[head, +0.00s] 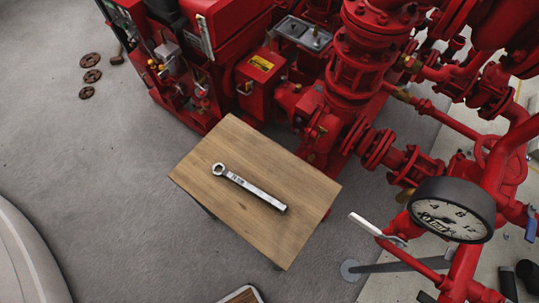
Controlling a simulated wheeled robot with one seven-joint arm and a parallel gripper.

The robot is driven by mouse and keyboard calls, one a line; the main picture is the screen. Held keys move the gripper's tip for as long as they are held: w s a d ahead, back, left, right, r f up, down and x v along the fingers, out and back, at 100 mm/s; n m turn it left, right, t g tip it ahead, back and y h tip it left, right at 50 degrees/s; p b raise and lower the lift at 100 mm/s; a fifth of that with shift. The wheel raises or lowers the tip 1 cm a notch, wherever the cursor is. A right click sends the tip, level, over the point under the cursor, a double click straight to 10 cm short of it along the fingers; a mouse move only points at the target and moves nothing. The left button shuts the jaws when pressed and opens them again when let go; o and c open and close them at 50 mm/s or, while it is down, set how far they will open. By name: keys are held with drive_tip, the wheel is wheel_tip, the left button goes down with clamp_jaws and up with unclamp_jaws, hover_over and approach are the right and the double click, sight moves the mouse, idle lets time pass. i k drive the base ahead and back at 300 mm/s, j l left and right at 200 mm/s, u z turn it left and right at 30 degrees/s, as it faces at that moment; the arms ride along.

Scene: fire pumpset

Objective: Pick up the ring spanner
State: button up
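The ring spanner (249,188) is a silver tool with marks on its handle. It lies flat on a small wooden table (270,160) in the middle of the head view. Its ring end (218,169) points to the upper left and its plain end to the lower right, near the table's right part. Nothing covers it. My gripper is not in this view.
Red pump machinery (355,70) with pipes and flanges stands close behind and right of the table. A pressure gauge (450,210) and a silver lever (378,229) stick out at right. Grey floor (110,180) is free at left. Several brown discs (91,76) lie at upper left.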

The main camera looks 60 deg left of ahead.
sight(255, 191)
drive_tip(key=i+l+u, duration=0.2)
drive_tip(key=l, duration=0.25)
drive_tip(key=l+u, duration=0.25)
drive_tip(key=l, duration=0.15)
drive_tip(key=u, duration=0.45)
drive_tip(key=j+u, duration=0.15)
drive_tip(key=u, duration=0.25)
drive_tip(key=j+u, duration=0.15)
drive_tip(key=u, duration=0.3)
drive_tip(key=k+l+z, duration=0.15)
drive_tip(key=z, duration=1.35)
drive_tip(key=j+u, duration=0.2)
drive_tip(key=u, duration=1.3)
